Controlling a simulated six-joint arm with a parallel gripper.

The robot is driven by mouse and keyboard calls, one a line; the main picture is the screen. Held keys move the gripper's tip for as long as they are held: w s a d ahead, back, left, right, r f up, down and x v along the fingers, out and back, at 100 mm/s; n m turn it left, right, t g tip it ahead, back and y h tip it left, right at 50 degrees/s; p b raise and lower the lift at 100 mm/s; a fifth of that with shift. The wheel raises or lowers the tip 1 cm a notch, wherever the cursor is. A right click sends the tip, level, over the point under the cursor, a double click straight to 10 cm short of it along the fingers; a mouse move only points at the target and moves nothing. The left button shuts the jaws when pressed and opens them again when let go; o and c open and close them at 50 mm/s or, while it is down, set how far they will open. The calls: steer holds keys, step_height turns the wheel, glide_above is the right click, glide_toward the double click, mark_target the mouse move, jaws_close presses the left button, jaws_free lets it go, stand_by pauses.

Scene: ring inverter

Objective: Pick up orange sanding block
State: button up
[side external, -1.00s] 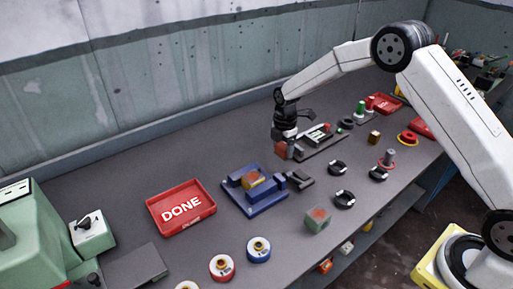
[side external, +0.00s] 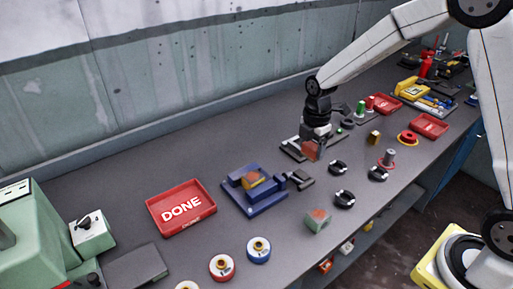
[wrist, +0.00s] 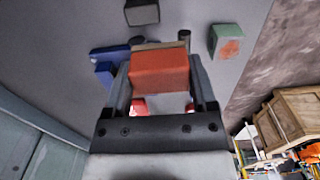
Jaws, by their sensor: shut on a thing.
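The orange sanding block (wrist: 160,72) sits between the two fingers of my gripper (wrist: 161,62) in the wrist view, with a thin tan layer along its far edge. The fingers are shut on its two sides. In the side view the block (side external: 311,151) shows as a small orange-red shape below my gripper (side external: 314,141), over a dark flat holder (side external: 291,148) on the bench. I cannot tell whether the block is clear of the holder.
A blue fixture (side external: 266,208) with a yellow-and-orange piece stands left of my gripper. A green block with an orange patch (side external: 317,220), several black rings and a red DONE tray (side external: 211,195) lie nearer the front. Bench by the back wall is clear.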

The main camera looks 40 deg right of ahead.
steer(key=shift+s+r, duration=0.2)
steer(key=shift+s, duration=0.25)
stand_by(0.3)
steer(key=o, duration=0.5)
steer(key=shift+c, duration=1.4)
steer(key=shift+w+a, duration=0.35)
steer(key=shift+a, duration=0.15)
steer(key=w+a+r, duration=0.1)
steer(key=w+a, duration=0.4)
steer(key=a, duration=0.7)
steer(key=shift+w, duration=0.25)
